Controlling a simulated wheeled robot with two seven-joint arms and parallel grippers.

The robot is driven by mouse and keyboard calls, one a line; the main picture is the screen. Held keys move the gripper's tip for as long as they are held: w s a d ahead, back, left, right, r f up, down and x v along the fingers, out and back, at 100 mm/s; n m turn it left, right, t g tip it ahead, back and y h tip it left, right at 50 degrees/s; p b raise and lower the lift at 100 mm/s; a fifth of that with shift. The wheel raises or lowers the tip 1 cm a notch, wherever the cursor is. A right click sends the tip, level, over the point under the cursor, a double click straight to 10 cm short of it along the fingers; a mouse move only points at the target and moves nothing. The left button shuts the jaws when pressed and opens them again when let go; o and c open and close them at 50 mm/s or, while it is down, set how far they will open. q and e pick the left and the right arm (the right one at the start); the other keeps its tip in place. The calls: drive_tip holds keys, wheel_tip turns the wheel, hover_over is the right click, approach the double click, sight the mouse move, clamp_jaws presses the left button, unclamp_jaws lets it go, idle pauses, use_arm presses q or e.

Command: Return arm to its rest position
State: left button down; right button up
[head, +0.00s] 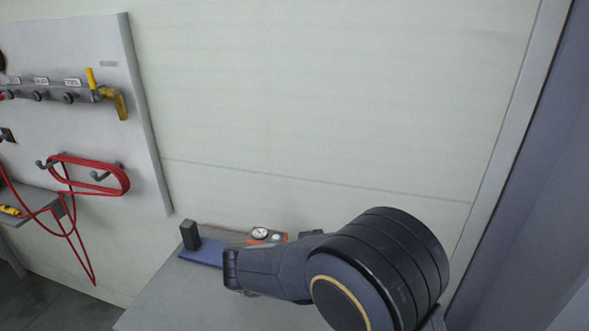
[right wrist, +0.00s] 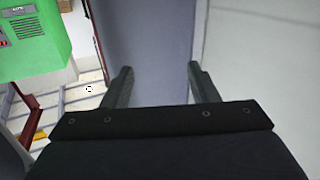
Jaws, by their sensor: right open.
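My right arm (head: 385,255) reaches in from the lower right of the head view, over a grey table. Its large dark joint and a link pointing left show there, but I cannot make out its gripper in that view. In the right wrist view my right gripper (right wrist: 159,68) is open. Its two dark fingers stand wide apart with nothing between them. A blue-grey panel and a pale wall lie beyond the fingers. My left gripper is in neither view.
The grey table (head: 165,300) holds a blue strip (head: 203,254), a black block (head: 190,235) and an orange device with a dial (head: 262,235), partly behind my arm. A wall board (head: 130,150) carries a red coiled hose (head: 115,183). A green cabinet (right wrist: 38,40) stands at upper left.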

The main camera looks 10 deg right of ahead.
drive_tip(key=w+d+n+t+y, duration=0.3)
drive_tip(key=w+d+t+y, duration=0.5)
drive_tip(key=w+t, duration=0.35)
drive_tip(key=s+a+r+n+t+y, duration=0.2)
drive_tip(key=s+a+n+y, duration=0.6)
drive_tip(key=s+n+y, duration=0.55)
drive_tip(key=s+d+f+g, duration=0.1)
drive_tip(key=s+f+g, duration=0.6)
drive_tip(key=s+f, duration=0.3)
drive_tip(key=s, duration=0.4)
drive_tip(key=shift+s, duration=0.15)
